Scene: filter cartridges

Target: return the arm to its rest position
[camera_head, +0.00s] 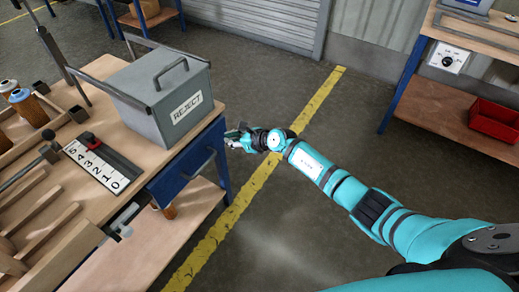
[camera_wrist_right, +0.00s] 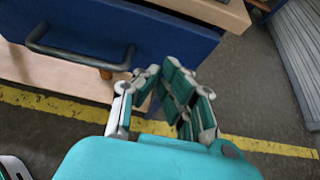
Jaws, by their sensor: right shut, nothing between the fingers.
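My right arm (camera_head: 375,212) reaches in from the lower right of the head view. Its right gripper (camera_head: 236,138) hangs over the floor, just right of the blue drawer front of the workbench. In the right wrist view the right gripper (camera_wrist_right: 157,97) shows its teal and grey fingers in front of the blue drawer (camera_wrist_right: 100,40). It is shut and holds nothing. Whether it touches the bench cannot be told; it looks apart from it. My left gripper is not in view.
The workbench (camera_head: 150,157) at left bears a grey REJECT box (camera_head: 165,95), a numbered scale strip (camera_head: 103,165) and several cartridges (camera_head: 28,105). The drawer handle (camera_wrist_right: 75,58) sticks out. Open floor (camera_head: 270,235) with a yellow line lies below my arm. A shelf with a red bin (camera_head: 493,120) stands at right.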

